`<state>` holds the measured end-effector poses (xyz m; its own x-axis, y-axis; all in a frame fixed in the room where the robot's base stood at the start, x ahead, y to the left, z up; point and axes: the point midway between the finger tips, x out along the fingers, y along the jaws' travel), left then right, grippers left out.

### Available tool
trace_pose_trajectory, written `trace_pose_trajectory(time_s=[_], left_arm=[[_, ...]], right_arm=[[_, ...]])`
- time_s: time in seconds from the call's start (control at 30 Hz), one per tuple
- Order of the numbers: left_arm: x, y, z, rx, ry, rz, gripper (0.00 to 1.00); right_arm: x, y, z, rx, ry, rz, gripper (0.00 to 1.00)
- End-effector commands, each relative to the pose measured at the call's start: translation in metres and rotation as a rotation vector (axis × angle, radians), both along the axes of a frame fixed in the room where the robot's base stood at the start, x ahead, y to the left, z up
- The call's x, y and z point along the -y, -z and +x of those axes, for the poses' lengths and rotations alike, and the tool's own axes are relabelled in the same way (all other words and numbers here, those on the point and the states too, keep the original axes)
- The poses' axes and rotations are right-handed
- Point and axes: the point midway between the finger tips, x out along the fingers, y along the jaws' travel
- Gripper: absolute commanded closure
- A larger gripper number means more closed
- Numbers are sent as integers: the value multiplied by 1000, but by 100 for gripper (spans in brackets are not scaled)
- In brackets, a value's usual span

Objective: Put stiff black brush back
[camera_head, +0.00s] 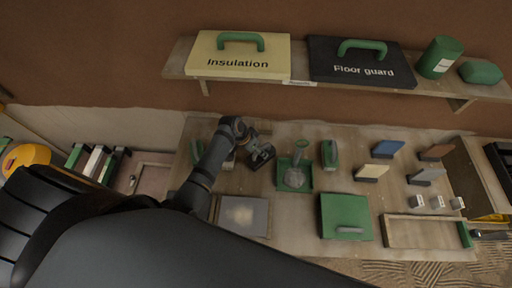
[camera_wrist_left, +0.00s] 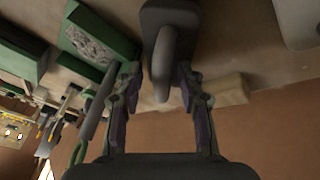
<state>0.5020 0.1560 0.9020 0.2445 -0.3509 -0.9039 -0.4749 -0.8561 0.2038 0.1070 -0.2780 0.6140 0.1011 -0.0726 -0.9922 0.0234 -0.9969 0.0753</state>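A dark block-shaped tool with a grey rounded handle (camera_wrist_left: 163,62), which looks like the stiff black brush, is in the left wrist view at the top centre. My left gripper (camera_wrist_left: 157,78) is open, with one finger on each side of the handle. Gaps show between the fingers and the handle, so I see no firm hold. In the head view my left gripper (camera_head: 262,152) is low over the wooden board, just left of the green tray (camera_head: 306,184); there it largely hides the brush. My right gripper is not in view.
A grey plate (camera_head: 243,215) and a green box (camera_head: 345,216) lie nearer. Blue and brown floats (camera_head: 387,148) are further right. A shelf (camera_head: 330,84) is behind.

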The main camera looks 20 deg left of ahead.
Motion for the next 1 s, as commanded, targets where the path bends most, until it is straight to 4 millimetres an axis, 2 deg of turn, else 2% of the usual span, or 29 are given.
trace_pose_trajectory(time_s=[0.4, 0.5, 0.7, 1.0], left_arm=[[-34, -81, -22, 4, 2, 5, 62], [-39, -95, -25, 3, 0, 4, 62], [-42, -106, -29, 1, 0, 2, 62], [-42, -106, -28, 1, 1, 1, 62]], right_arm=[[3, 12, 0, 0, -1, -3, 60], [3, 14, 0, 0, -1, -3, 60], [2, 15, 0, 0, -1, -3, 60], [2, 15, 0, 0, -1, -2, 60]])
